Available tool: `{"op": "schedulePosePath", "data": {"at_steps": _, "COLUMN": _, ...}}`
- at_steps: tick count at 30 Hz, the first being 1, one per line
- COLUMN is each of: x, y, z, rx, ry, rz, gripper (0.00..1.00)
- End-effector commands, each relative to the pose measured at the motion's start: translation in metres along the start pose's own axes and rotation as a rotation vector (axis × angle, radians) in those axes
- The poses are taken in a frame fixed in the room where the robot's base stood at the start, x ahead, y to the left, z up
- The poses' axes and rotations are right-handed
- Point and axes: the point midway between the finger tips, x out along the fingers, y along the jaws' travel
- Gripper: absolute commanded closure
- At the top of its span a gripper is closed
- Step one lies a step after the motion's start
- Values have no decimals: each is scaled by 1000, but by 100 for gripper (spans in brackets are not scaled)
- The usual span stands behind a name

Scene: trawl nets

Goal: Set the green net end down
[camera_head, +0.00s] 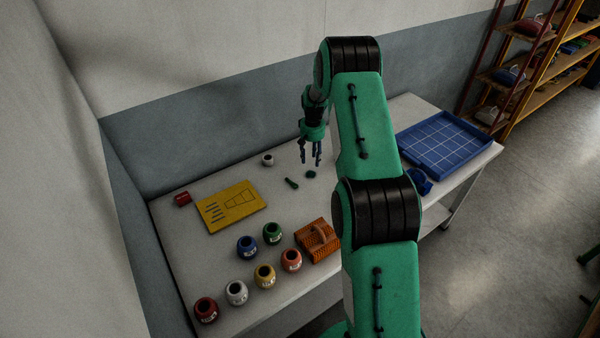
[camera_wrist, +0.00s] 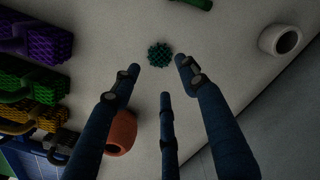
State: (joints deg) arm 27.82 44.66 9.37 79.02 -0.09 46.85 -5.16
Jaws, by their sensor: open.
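The green net end appears as a small dark green, meshed clump (camera_wrist: 160,55) on the pale table in the wrist view. In the head view it is a small dark green spot (camera_head: 311,174) on the tabletop. My gripper (camera_head: 311,160) points down above the table close to it. In the wrist view my gripper's fingers (camera_wrist: 163,85) are spread, with nothing between them. The clump lies just beyond the fingertips, apart from them.
A green rod (camera_head: 291,183) and white pot (camera_head: 267,160) are nearby. A blue tray (camera_head: 446,142) is right. Coloured net bundles (camera_wrist: 35,90) show in the wrist view.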

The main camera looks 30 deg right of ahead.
Motion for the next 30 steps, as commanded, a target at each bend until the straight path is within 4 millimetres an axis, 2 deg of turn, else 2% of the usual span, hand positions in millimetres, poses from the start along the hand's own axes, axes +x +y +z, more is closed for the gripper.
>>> {"op": "schedulePosePath", "data": {"at_steps": 3, "x": -20, "y": 0, "z": 0, "rx": 0, "ry": 1, "rz": 0, "gripper": 56}}
{"op": "schedulePosePath", "data": {"at_steps": 10, "x": -38, "y": 0, "z": 0, "rx": 0, "ry": -1, "rz": 0, "gripper": 56}}
{"op": "schedulePosePath", "data": {"at_steps": 30, "x": -41, "y": 0, "z": 0, "rx": 0, "ry": -1, "rz": 0, "gripper": 56}}
